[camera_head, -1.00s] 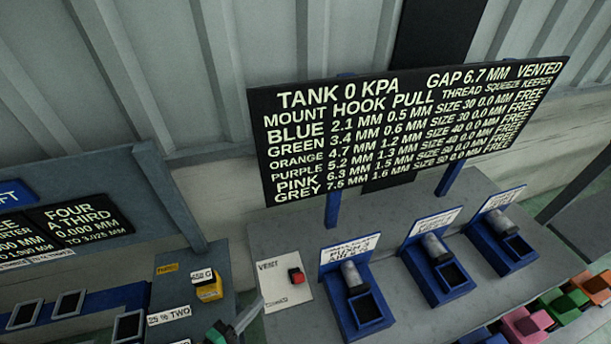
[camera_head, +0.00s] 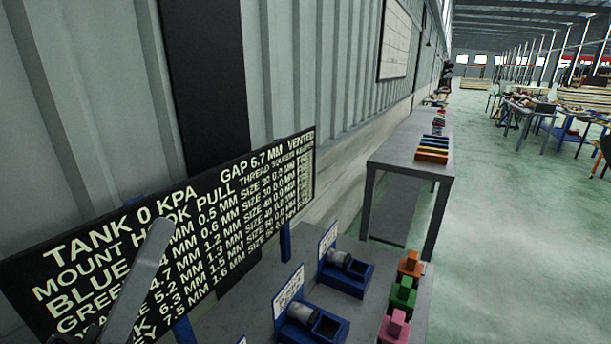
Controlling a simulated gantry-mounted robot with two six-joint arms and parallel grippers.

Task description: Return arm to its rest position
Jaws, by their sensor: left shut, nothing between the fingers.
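My left gripper (camera_head: 152,242) shows at the lower left of the head view as a pale grey finger pointing up. It is shut and empty, in front of the black display board (camera_head: 225,205), and covers part of its text. The rest of the arm is mostly out of view below. My right gripper is not in view.
Two blue fixtures with grey cylinders (camera_head: 350,270) (camera_head: 312,322) stand on the grey bench below the board. Orange (camera_head: 411,264), green (camera_head: 403,294) and pink (camera_head: 394,328) blocks line its right edge. A farther table (camera_head: 400,150) stands beyond; open floor (camera_head: 510,240) lies right.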

